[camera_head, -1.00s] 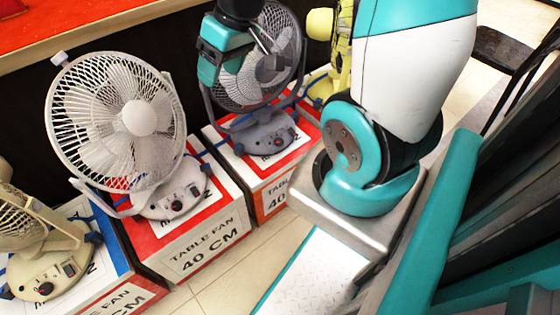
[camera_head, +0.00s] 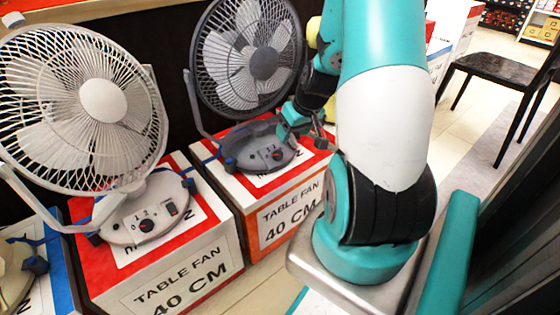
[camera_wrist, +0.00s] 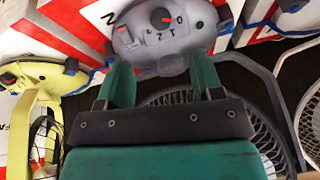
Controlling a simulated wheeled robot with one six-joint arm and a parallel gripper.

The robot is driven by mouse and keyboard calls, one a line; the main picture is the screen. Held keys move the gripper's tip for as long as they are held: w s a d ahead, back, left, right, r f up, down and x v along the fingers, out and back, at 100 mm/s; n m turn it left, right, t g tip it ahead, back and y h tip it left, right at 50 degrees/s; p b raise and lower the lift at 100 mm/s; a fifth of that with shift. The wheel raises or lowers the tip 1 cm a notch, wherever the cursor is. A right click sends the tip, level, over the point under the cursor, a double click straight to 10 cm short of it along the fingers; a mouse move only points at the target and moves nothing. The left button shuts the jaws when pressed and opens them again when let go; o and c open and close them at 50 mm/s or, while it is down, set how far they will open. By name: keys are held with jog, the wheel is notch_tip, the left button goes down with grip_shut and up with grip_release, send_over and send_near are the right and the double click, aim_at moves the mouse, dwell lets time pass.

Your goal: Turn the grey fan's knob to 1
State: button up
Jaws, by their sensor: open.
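The grey fan (camera_head: 248,62) has a dark guard and stands on a carton in the middle of the head view. Its base (camera_head: 245,146) carries a small dark knob (camera_head: 277,156). In the wrist view the base is upside down at the top, and the knob (camera_wrist: 160,18) shows a red mark that appears to point toward the 0. My gripper (camera_head: 303,126) is just above the right side of the base. In the wrist view my gripper (camera_wrist: 162,72) has its two green fingers spread, with nothing between them. The knob lies beyond the fingertips, apparently untouched.
A white fan (camera_head: 100,100) on its carton stands to the left. A yellow fan base (camera_wrist: 45,75) shows in the wrist view, beside the grey one. A black chair (camera_head: 495,75) is at the right.

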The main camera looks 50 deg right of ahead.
aim_at(279, 155)
jog(key=b+x, duration=0.5)
jog(key=x, duration=0.7)
jog(key=c, duration=0.9)
jog(key=shift+r, duration=0.1)
jog(key=shift+p, duration=0.4)
jog(key=shift+r+m+y+p, duration=0.15)
jog(key=shift+m+y+p, duration=0.15)
jog(key=shift+m+p, duration=0.65)
jog(key=shift+m+t+y+p, duration=0.4)
jog(key=shift+m+y+p, duration=0.1)
jog(key=shift+m+p, duration=1.05)
